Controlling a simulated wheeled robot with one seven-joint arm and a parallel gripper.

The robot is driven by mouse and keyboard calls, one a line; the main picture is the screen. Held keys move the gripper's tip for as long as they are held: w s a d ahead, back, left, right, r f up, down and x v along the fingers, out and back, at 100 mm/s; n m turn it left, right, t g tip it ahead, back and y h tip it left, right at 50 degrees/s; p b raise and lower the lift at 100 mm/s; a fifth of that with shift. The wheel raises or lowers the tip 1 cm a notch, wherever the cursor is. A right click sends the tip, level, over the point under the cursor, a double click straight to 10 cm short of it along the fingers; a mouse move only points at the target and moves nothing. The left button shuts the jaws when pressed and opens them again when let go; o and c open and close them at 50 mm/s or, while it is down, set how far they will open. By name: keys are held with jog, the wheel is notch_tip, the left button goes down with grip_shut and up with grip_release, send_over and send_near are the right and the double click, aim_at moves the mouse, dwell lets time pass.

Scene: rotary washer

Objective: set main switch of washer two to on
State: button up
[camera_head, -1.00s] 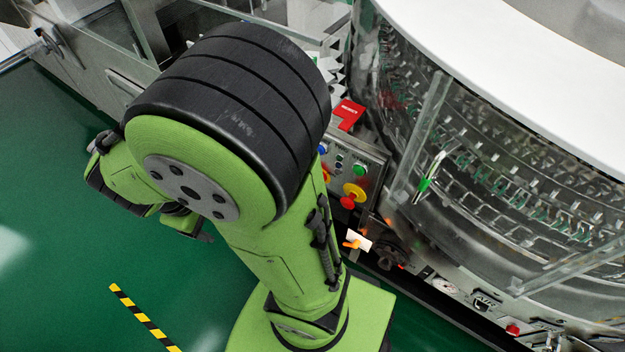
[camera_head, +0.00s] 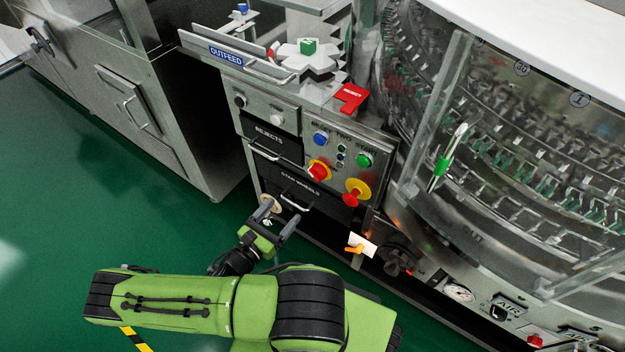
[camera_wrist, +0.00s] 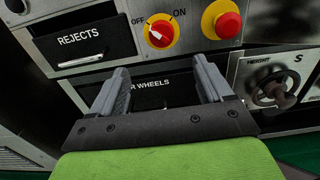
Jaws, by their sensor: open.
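The main switch is a red knob on a round yellow plate (camera_head: 319,171) on the washer's steel control panel (camera_head: 386,150). In the wrist view the switch (camera_wrist: 160,32) sits between the printed words OFF and ON, and its white mark appears to lean toward OFF. My gripper (camera_head: 278,212) is open and empty, low in front of the drawers and below the switch. In the wrist view its two fingers (camera_wrist: 162,68) point at the panel, with the switch beyond and above the gap, not touched.
A red mushroom button on yellow (camera_head: 352,198) is right of the switch. A blue button (camera_head: 320,139) and a green button (camera_head: 363,160) are above. The REJECTS drawer (camera_head: 268,136) and STAR WHEELS drawer (camera_head: 300,179) have protruding handles. Green floor (camera_head: 60,190) is clear at left.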

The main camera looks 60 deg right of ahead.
aim_at(315, 178)
jog(key=d+b, duration=0.1)
jog(key=d, duration=0.4)
jog(key=s+d+b, duration=0.1)
jog(key=d, duration=0.3)
jog(key=s+d+b, duration=0.1)
jog(key=d, duration=0.4)
jog(key=shift+s+d, duration=0.25)
jog(key=shift+d, duration=0.1)
jog(key=c, duration=1)
jog(key=shift+m, duration=0.3)
jog(key=m+p, duration=0.2)
jog(key=m, duration=0.1)
jog(key=shift+s+r+m, duration=0.1)
jog(key=shift+m, duration=0.3)
jog(key=m+p, duration=0.2)
jog(key=m, duration=0.2)
jog(key=shift+m, duration=0.3)
jog(key=m, duration=0.2)
jog(key=m+p, duration=0.1)
jog(key=m, duration=0.1)
jog(key=shift+s+f, duration=0.15)
jog(key=shift+f, duration=0.05)
jog(key=shift+f+m+p, duration=0.15)
jog(key=shift+m+p, duration=0.7)
jog(key=shift+m, duration=1.55)
